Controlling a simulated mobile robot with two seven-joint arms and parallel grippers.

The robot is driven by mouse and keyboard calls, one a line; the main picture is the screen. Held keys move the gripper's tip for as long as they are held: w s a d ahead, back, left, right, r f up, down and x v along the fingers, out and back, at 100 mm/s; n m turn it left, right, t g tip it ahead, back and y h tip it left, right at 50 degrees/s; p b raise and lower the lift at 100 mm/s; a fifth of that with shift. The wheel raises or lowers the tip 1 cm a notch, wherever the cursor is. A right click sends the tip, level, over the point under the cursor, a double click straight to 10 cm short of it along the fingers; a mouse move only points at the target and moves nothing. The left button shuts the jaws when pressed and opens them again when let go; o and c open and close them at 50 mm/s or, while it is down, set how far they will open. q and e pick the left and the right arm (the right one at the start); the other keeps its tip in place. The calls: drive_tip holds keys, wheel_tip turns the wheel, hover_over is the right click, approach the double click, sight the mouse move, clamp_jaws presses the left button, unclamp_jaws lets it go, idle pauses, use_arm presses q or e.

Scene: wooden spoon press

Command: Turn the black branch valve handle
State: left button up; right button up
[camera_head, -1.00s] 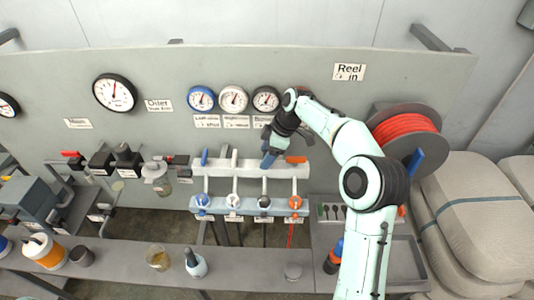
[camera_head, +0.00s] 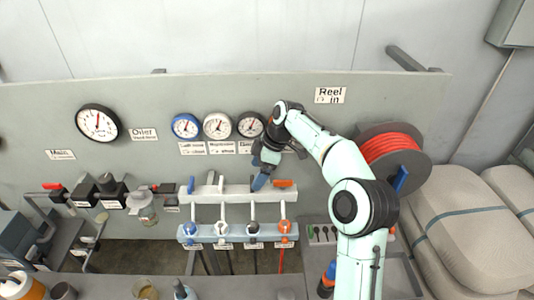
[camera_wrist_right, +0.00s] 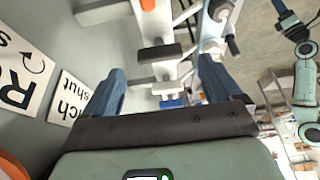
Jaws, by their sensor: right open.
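The black branch valve handle (camera_wrist_right: 160,52) shows in the right wrist view as a dark bar on a pale branch pipe. In the head view my right gripper hides it. My right gripper (camera_head: 262,181) is over the pale manifold (camera_head: 232,194), left of the orange handle (camera_head: 284,183). In the right wrist view the gripper (camera_wrist_right: 163,67) is open, its blue fingers spread to either side of the black handle with nothing held. I cannot tell the remaining distance. A small arm at the right of the wrist view seems to be my left, with its gripper (camera_wrist_right: 286,16) too small to read.
The blue handle (camera_head: 191,185) and white handle (camera_head: 210,177) stand left along the manifold. Gauges, including a black-rimmed one (camera_head: 251,124), hang above. A red hose reel (camera_head: 392,150) is at right. A grey bench (camera_head: 225,285) with containers lies below.

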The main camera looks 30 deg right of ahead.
drive_tip(key=v, duration=0.9)
drive_tip(key=shift+r, duration=0.35)
drive_tip(key=shift+s+d+f, duration=0.1)
drive_tip(key=shift+d, duration=0.05)
